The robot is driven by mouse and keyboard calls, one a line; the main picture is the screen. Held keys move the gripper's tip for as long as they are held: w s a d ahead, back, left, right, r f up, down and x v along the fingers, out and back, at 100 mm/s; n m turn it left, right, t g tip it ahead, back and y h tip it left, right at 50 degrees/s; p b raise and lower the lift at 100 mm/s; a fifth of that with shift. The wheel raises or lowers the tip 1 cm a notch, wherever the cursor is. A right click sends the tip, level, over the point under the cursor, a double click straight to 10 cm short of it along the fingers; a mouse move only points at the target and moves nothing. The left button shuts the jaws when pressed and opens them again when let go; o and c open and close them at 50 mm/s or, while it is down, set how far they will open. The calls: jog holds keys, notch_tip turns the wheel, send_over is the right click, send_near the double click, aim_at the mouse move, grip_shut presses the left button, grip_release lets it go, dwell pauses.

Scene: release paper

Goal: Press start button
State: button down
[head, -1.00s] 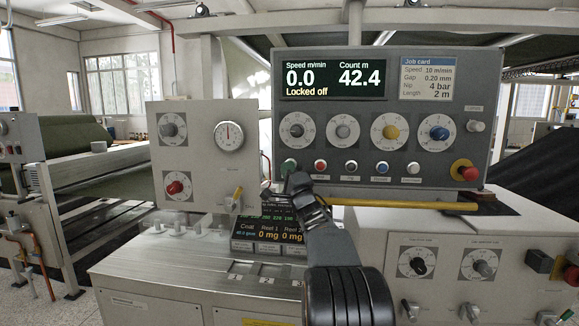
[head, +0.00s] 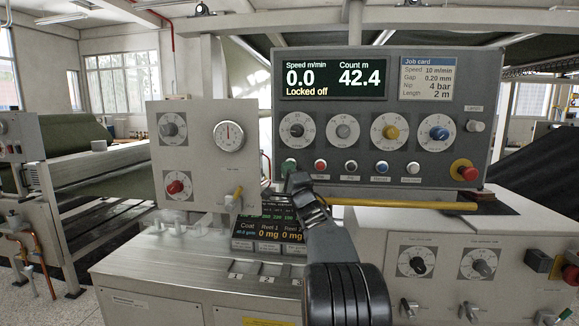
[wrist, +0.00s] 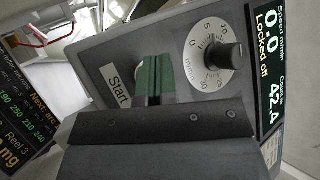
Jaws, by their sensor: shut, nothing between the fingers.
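My gripper (head: 287,187) is shut and empty, just below and in front of this button. The display (head: 333,75) reads speed 0.0, count 42.4 and "Locked off".
A red stop knob (head: 464,171) is at the panel's right end. A yellow bar (head: 400,205) runs below the panel. A pale panel with dials (head: 205,150) stands at left.

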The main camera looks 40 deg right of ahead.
jog(key=shift+s, duration=0.1)
dwell(0.5)
jog(key=shift+s+a+b, duration=0.5)
jog(key=shift+a+b, duration=0.05)
jog(key=shift+b, duration=0.1)
jog(key=shift+s+a+b, duration=1.55)
jog(key=shift+s+a, duration=0.15)
jog(key=shift+s, duration=0.05)
jog(key=shift+f, duration=0.1)
